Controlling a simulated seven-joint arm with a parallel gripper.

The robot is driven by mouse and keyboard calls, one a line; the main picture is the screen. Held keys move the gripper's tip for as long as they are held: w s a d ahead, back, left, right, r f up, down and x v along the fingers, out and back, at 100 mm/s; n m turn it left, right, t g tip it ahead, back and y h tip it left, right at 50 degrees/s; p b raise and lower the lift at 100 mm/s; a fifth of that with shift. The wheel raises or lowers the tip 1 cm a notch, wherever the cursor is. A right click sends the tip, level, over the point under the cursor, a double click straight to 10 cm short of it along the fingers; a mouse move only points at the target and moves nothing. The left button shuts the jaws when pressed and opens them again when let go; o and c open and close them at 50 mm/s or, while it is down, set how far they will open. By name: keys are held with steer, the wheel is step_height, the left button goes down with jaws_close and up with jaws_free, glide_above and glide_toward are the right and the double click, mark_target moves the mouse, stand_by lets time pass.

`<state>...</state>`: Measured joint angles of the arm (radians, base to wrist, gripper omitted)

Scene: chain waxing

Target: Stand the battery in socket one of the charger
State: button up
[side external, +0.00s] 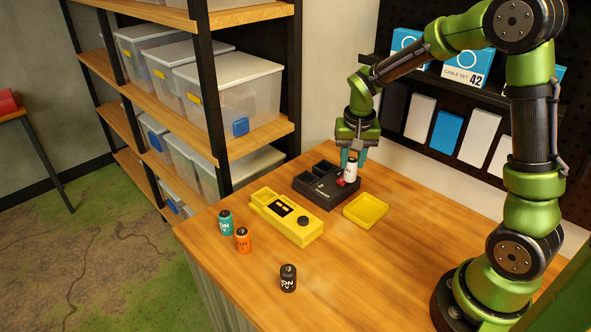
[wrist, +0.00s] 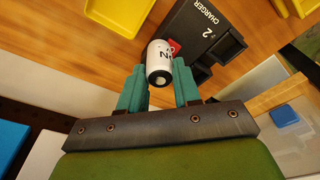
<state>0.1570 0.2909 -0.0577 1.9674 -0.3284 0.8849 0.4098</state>
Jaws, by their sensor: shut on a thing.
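My gripper (side external: 352,160) is shut on a white battery (side external: 350,172) with dark lettering. The battery is upright in the side view, at the right end of the dark charger (side external: 322,197). In the wrist view the white battery (wrist: 159,62) is between the teal fingertips (wrist: 160,86), beside a red part (wrist: 174,47) of the charger. The charger (wrist: 195,24) shows the word CHARGER, a 2 and dark open sockets. I cannot tell whether the battery's lower end is above the charger or inside a socket; no socket marked one is readable.
A yellow device (side external: 287,218) and a shallow yellow tray (side external: 366,211) stand near the charger. Teal (side external: 225,222), orange (side external: 242,240) and black (side external: 288,278) batteries stand at the front left. Shelves with clear bins (side external: 230,90) rise behind.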

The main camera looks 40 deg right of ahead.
steer(key=shift+w+d+f, duration=0.45)
steer(key=shift+w+f, duration=0.3)
steer(key=shift+w, duration=0.95)
steer(key=shift+w+d+f, duration=0.4)
steer(key=shift+w+f, duration=0.35)
steer(key=shift+w, duration=1)
steer(key=shift+w+d+f, duration=0.45)
steer(key=shift+w+f, duration=0.3)
steer(key=shift+w, duration=0.95)
steer(key=o, duration=1.1)
steer(key=shift+f, duration=0.15)
step_height(320, 180, up, 12)
steer(key=s+a+f, duration=0.1)
steer(key=s+a+r+n+t+y, duration=0.1)
steer(key=s+a+r+n+t, duration=0.15)
steer(key=s+a+r, duration=0.75)
steer(key=s+a+t, duration=0.1)
steer(key=s, duration=0.3)
steer(key=s+a+f+n+t+y, duration=0.1)
steer(key=s+a, duration=0.1)
steer(key=s, duration=0.3)
steer(key=s+a+f+n+t+y, duration=0.1)
steer(key=s, duration=0.4)
steer(key=shift+s+a+n+t, duration=0.2)
steer(key=shift+a+n+t, duration=0.05)
steer(key=shift+a, duration=0.1)
